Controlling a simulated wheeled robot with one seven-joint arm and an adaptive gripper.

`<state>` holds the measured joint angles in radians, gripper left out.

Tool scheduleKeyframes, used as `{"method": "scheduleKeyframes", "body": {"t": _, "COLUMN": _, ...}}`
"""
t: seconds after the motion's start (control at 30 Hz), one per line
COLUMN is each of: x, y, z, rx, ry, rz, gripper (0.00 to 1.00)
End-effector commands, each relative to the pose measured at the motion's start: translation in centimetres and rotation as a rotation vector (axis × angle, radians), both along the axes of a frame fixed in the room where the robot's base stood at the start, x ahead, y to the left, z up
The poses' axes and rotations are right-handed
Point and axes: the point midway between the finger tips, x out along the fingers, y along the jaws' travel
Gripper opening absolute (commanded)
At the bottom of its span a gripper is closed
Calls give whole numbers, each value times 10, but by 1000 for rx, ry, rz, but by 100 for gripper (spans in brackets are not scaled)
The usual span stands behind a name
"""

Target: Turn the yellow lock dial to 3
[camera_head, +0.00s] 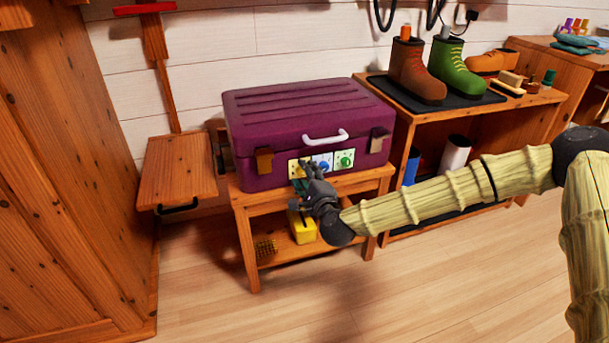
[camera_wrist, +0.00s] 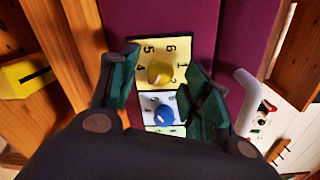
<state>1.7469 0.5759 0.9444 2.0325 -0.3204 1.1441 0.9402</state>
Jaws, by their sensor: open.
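A closed purple suitcase (camera_head: 280,118) carries a row of three lock dials on its front. The yellow dial (camera_wrist: 160,71) sits on a pale yellow plate with numbers around it, of which 4, 5, 6 and 1 show in the wrist view. I cannot tell which number it points to. My gripper (camera_head: 306,168) is in front of the lock and partly hides the yellow plate in the head view. In the wrist view its dark green fingers (camera_wrist: 161,68) stand apart on either side of the yellow dial, with visible gaps. The blue dial (camera_wrist: 164,115) is beside it.
The green dial (camera_head: 345,161) is at the right of the row, below the white handle (camera_head: 326,137). Latches (camera_head: 264,161) flank the lock. A wooden bench (camera_head: 247,207) bears the suitcase, with a yellow box (camera_head: 302,228) beneath. A boot shelf (camera_head: 459,110) stands right.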

Motion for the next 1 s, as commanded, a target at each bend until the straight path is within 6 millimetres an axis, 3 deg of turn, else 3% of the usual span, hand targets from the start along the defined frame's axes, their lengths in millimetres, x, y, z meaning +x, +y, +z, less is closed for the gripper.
{"method": "scheduleKeyframes", "body": {"t": 0.6, "x": -93, "y": -33, "z": 4, "rx": 0, "ry": 2, "rz": 0, "gripper": 48}}
{"method": "scheduleKeyframes", "body": {"t": 1.0, "x": -106, "y": -38, "z": 5, "rx": 0, "ry": 0, "rz": 0, "gripper": 48}}
